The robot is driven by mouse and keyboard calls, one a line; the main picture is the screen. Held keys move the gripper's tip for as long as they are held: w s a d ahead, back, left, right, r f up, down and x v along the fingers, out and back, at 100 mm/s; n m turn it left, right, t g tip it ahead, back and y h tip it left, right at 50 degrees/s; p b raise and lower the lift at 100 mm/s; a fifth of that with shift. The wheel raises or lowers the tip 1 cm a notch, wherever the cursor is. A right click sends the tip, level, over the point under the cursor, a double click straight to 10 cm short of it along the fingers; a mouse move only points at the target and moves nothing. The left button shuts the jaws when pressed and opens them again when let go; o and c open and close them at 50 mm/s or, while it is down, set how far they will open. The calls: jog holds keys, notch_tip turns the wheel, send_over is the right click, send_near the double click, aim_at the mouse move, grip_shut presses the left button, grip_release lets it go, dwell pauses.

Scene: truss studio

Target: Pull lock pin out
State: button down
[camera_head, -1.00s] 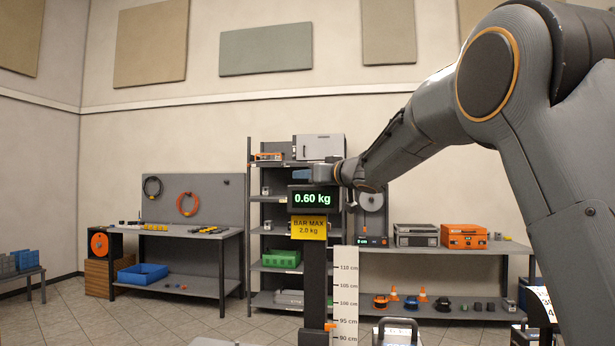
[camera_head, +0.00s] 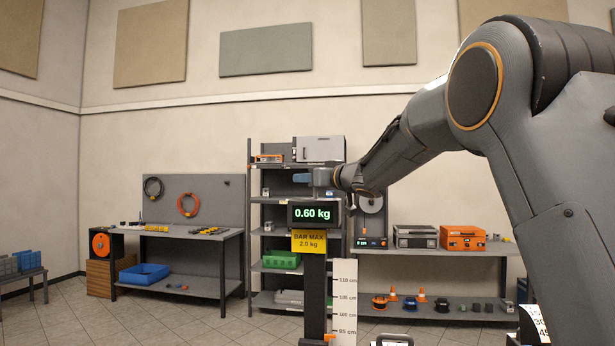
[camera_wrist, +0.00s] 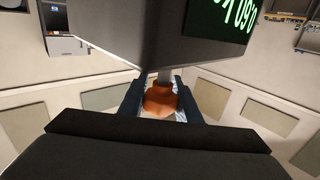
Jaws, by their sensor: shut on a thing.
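In the wrist view, an orange knob (camera_wrist: 160,98), seemingly the lock pin's head, sits between the two dark blue fingers of my gripper (camera_wrist: 160,104). The gripper is shut on it. A short grey shaft (camera_wrist: 165,76) runs from the knob to the dark box with the green readout (camera_wrist: 222,14). The wrist picture looks upside down. In the head view, the display (camera_head: 314,213) reads 0.60 kg and stands on a dark post (camera_head: 315,285). My gripper (camera_head: 322,190) is just above it; the knob cannot be made out there.
A yellow "BAR MAX 2.0 kg" sign (camera_head: 309,241) hangs under the display, and a white height scale (camera_head: 344,300) stands beside the post. Behind are a shelf rack (camera_head: 250,230), a workbench (camera_head: 190,233) at left and a long table (camera_head: 480,248) at right. Floor at left is open.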

jog(key=shift+r, duration=0.4)
jog(key=c, duration=1.5)
grip_release()
jog(key=shift+o, duration=0.8)
jog(key=shift+s, duration=0.1)
jog(key=shift+f, duration=0.1)
jog(key=b+v, duration=0.2)
jog(key=v, duration=0.5)
jog(key=shift+s+d, duration=0.2)
jog(key=shift+s, duration=0.1)
jog(key=shift+a, duration=0.1)
